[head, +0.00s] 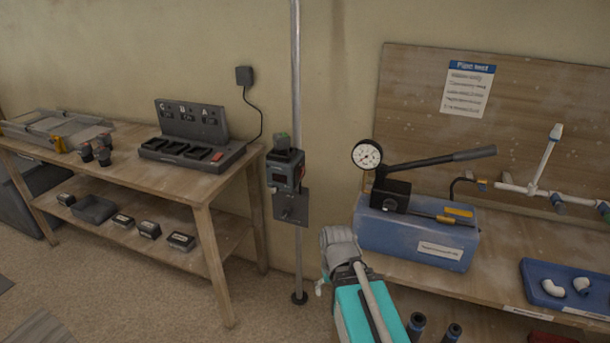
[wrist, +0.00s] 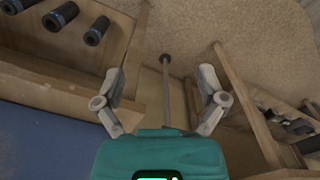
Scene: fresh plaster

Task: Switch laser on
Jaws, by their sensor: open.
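Right of the pole, a bench carries a blue box (head: 400,236), a pump with gauge (head: 367,155) and a blue tray (head: 540,296). The left bench (head: 205,195) holds a charger (head: 190,150). Dark cylinders (head: 416,322) sit below the right bench top. Floor is clear around the pole's foot (head: 299,298).

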